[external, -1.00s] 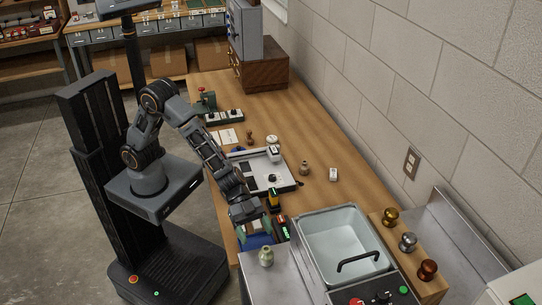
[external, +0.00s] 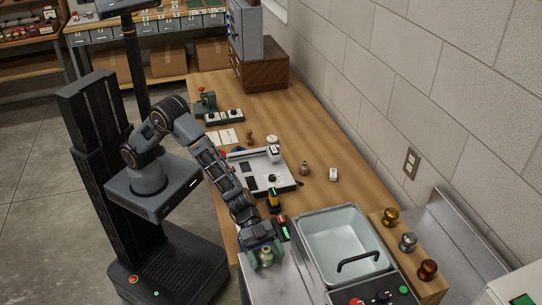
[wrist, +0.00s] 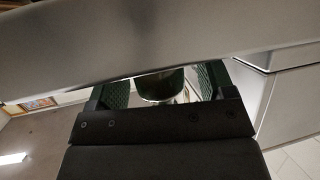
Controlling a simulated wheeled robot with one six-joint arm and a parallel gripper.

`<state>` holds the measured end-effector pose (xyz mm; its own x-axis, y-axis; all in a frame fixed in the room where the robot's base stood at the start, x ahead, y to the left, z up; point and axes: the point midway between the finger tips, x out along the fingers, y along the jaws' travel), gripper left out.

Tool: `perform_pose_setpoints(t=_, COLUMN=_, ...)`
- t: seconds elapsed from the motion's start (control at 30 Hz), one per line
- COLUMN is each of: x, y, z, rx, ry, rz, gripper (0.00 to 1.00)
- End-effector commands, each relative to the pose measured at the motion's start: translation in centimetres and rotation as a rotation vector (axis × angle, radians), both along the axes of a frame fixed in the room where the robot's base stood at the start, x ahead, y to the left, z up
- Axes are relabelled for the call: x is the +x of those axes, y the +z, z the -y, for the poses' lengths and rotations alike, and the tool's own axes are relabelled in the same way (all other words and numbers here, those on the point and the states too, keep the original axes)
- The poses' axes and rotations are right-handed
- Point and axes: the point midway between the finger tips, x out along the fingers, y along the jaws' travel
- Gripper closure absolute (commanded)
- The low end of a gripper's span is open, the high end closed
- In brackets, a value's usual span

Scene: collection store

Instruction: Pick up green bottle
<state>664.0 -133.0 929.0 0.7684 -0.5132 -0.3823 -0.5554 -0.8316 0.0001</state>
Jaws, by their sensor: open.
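The small pale green bottle (external: 266,257) stands on the metal counter near the bottom of the external view. My gripper (external: 265,254) is open, with its green-padded fingers on either side of the bottle. In the wrist view, a dark green rounded shape, likely the bottle (wrist: 160,86), shows between the two textured green pads of my gripper (wrist: 162,90). A gap seems to remain beside it. Much of it is hidden there by the gripper body and a grey surface.

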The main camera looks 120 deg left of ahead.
Motion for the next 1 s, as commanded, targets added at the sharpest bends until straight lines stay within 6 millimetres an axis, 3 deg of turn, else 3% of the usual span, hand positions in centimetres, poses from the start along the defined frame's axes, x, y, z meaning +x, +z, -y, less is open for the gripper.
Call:
perform_pose_setpoints(t=0.07, x=-0.02, y=0.0, z=-0.01, rx=0.0, ry=0.0, rz=0.0, gripper=0.25)
perform_pose_setpoints(t=0.67, x=-0.04, y=0.0, z=-0.02, rx=0.0, ry=0.0, rz=0.0, gripper=0.81)
perform_pose_setpoints(t=1.0, x=-0.02, y=0.49, z=-0.02, rx=0.001, ry=-0.001, rz=0.002, gripper=0.81)
